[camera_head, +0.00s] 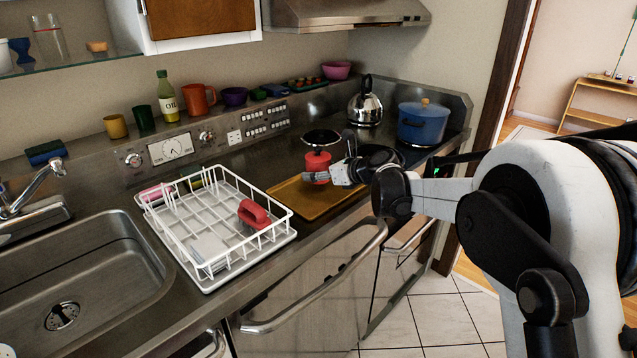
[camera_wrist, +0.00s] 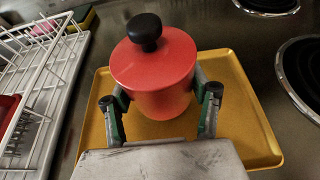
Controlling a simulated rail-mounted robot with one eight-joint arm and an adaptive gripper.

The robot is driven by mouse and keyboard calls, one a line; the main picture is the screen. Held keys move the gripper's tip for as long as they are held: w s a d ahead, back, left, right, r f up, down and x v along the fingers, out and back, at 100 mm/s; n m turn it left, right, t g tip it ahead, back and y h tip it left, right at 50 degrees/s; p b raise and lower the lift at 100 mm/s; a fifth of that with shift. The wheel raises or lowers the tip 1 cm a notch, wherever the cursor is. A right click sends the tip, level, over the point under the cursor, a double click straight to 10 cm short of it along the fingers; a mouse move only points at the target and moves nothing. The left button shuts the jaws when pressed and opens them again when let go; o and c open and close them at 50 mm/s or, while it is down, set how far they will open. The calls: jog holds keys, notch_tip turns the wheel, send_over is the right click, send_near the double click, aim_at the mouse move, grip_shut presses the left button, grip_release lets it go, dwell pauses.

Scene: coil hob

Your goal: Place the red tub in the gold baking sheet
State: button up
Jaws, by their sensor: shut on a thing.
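The red tub (camera_head: 317,165) is a small round pot with a red lid and a black knob. It also shows in the wrist view (camera_wrist: 155,75), upright between my fingers. My gripper (camera_head: 318,177) is shut on the red tub, with one finger on each side of it; it also shows in the wrist view (camera_wrist: 160,100). The gold baking sheet (camera_head: 285,191) lies flat on the counter beneath the tub; its bare surface also shows in the wrist view (camera_wrist: 238,125). The tub is over the sheet's area. I cannot tell whether its base touches the sheet.
A white dish rack (camera_head: 205,262) with a red item (camera_head: 254,213) stands left of the sheet. A steel kettle (camera_head: 366,105) and a blue pot (camera_head: 424,124) stand at the back right. A coil burner (camera_head: 321,138) lies behind the sheet.

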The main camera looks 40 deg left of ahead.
jog(key=shift+f, duration=1.7)
jog(key=shift+f, duration=0.1)
jog(key=o, duration=1.5)
jog(key=shift+b, duration=0.3)
jog(key=shift+r, duration=0.2)
jog(key=p+v, duration=0.1)
jog(key=v, duration=1.1)
jog(key=shift+d, duration=0.1)
